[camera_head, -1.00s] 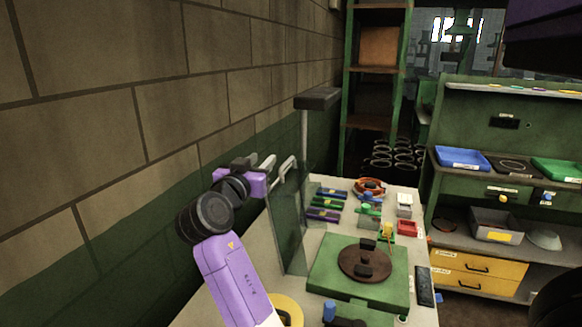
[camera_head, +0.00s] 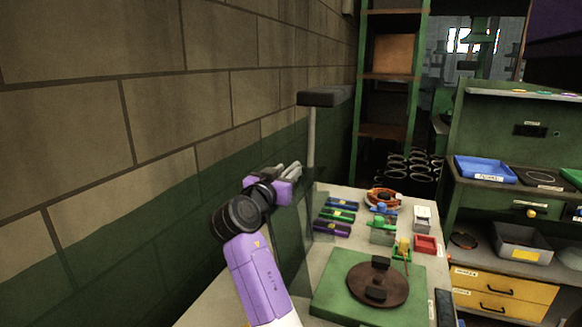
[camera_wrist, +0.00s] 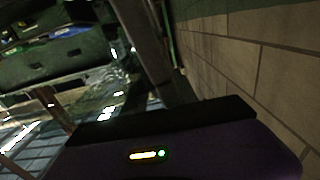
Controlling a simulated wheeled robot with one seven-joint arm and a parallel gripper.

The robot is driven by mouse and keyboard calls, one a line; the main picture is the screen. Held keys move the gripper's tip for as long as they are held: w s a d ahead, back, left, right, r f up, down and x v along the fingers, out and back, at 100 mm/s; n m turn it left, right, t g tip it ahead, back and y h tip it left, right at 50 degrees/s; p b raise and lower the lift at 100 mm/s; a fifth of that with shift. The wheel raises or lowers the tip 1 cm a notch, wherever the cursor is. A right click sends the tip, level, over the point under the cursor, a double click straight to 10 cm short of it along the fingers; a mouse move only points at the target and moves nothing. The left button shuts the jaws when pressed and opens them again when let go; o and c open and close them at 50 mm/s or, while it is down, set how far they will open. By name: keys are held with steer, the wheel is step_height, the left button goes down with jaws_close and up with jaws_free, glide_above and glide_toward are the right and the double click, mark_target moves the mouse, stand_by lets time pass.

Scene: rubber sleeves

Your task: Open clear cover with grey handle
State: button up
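The clear cover (camera_head: 290,238) stands upright as a see-through panel on the left side of the table, beside the green base (camera_head: 333,295) with a round brown disc (camera_head: 362,284). My gripper (camera_head: 291,168) is at the upper part of the cover, close to the wall, with its grey fingers pointing right. I cannot separate the grey handle from the fingers in the head view, nor tell whether they touch. The wrist view shows a purple body with a small lit display, but no fingertips, cover or handle.
A post with a dark flat top (camera_head: 325,98) rises behind my gripper. The brick wall (camera_head: 160,130) is close on the left. A green cabinet (camera_head: 500,140) stands at right.

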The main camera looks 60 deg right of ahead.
steer(key=shift+w+d, duration=0.1)
steer(key=shift+d, duration=1.35)
jaws_close()
steer(key=shift+a, duration=0.1)
